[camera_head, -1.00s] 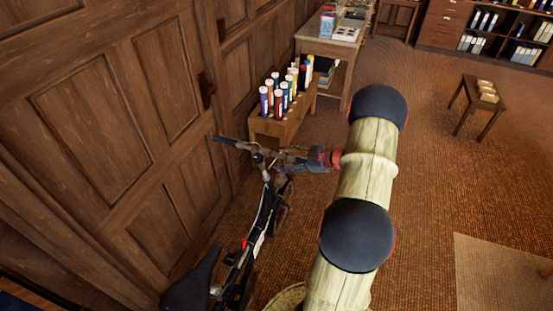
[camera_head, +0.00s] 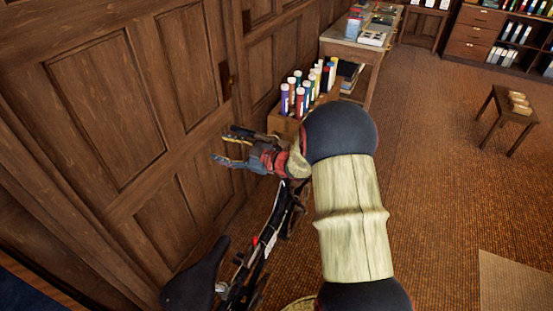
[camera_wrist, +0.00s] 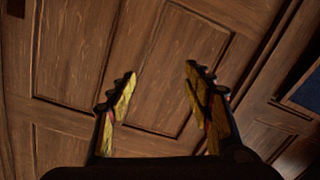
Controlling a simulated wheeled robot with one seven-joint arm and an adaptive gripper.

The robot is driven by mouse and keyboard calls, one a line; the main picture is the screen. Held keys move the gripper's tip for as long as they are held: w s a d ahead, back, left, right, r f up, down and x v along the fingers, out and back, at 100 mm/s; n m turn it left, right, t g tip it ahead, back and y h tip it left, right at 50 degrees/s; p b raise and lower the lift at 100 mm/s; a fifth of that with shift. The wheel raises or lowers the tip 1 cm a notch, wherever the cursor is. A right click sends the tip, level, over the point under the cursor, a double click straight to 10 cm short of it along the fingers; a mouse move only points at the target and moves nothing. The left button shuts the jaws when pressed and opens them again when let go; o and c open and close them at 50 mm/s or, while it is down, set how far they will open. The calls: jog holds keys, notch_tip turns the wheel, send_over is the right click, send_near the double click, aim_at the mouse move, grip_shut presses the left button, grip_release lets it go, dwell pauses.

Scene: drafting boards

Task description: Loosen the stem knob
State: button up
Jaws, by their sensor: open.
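A dark bicycle (camera_head: 264,233) stands along the panelled wall in the head view, its black saddle (camera_head: 198,276) toward the lower left. Its front top, with the handlebar and stem, is mostly covered by my arm and gripper, and I cannot make out the stem knob. My gripper (camera_head: 229,147) is open, pointing left toward the wall, in the picture over the bicycle's front end. In the wrist view my gripper (camera_wrist: 161,77) has its two yellow-padded fingers spread wide, with nothing between them but wood panelling behind.
The wood-panelled wall (camera_head: 85,105) runs along the left and fills the wrist view (camera_wrist: 160,55). Several coloured tubes (camera_head: 300,98) stand in a wooden stand (camera_head: 282,124) beyond the gripper. A small stool (camera_head: 498,106) stands at right.

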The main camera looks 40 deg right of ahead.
jog(key=w+a+m+t+h+b, duration=0.1)
jog(key=a, duration=0.1)
jog(key=m+g+h+b, duration=0.3)
jog(key=m+g+h, duration=0.1)
jog(key=m+h, duration=1.35)
send_near(277, 149)
jog(key=w+d+f+n+h, duration=0.1)
jog(key=w, duration=0.1)
jog(key=shift+n, duration=0.25)
jog(key=shift+b+x, duration=1.05)
jog(key=shift+x, duration=2.95)
jog(key=c, duration=0.3)
jog(key=c, duration=0.7)
jog(key=shift+c, duration=0.9)
jog(key=shift+f+t, duration=0.1)
jog(key=shift+t, duration=0.2)
